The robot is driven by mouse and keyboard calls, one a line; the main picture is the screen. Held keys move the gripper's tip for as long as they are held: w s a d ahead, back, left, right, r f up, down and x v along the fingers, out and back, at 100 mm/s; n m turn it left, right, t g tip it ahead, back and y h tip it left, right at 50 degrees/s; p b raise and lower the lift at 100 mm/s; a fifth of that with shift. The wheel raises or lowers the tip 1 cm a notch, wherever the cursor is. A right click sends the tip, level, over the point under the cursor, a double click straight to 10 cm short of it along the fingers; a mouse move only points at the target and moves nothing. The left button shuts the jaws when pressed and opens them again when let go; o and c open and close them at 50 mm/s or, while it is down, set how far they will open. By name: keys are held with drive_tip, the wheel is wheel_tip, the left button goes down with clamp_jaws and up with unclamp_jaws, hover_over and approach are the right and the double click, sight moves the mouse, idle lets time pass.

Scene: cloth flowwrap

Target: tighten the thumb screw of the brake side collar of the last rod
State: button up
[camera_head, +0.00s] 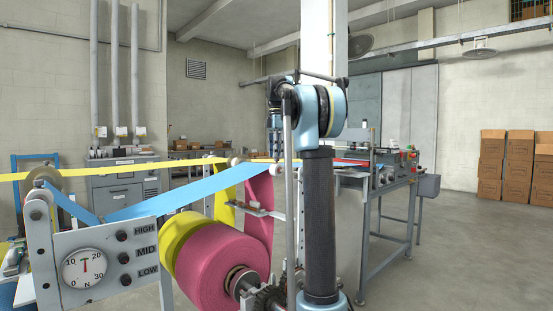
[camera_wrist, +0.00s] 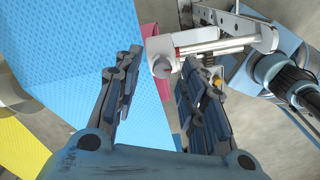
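In the wrist view, my gripper (camera_wrist: 162,58) is open, one finger on each side of a pale grey collar block (camera_wrist: 159,44). A round grey screw head (camera_wrist: 162,69) faces me on the block, between the fingertips. I see no clear contact with either finger. A shiny rod (camera_wrist: 208,45) runs right from the block to a metal bracket (camera_wrist: 268,38). A small brass-coloured piece (camera_wrist: 217,86) shows beside the right finger; I cannot tell what it is. In the head view, my gripper (camera_head: 275,153) points down at the strip's far end; its fingers are too small to read.
A blue strip (camera_head: 165,198) and a yellow strip (camera_head: 105,172) run toward the rod area. Pink (camera_head: 215,265) and yellow (camera_head: 185,235) rolls sit below. A dial panel (camera_head: 100,262) stands front left.

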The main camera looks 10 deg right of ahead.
drive_tip(key=shift+f, duration=0.9)
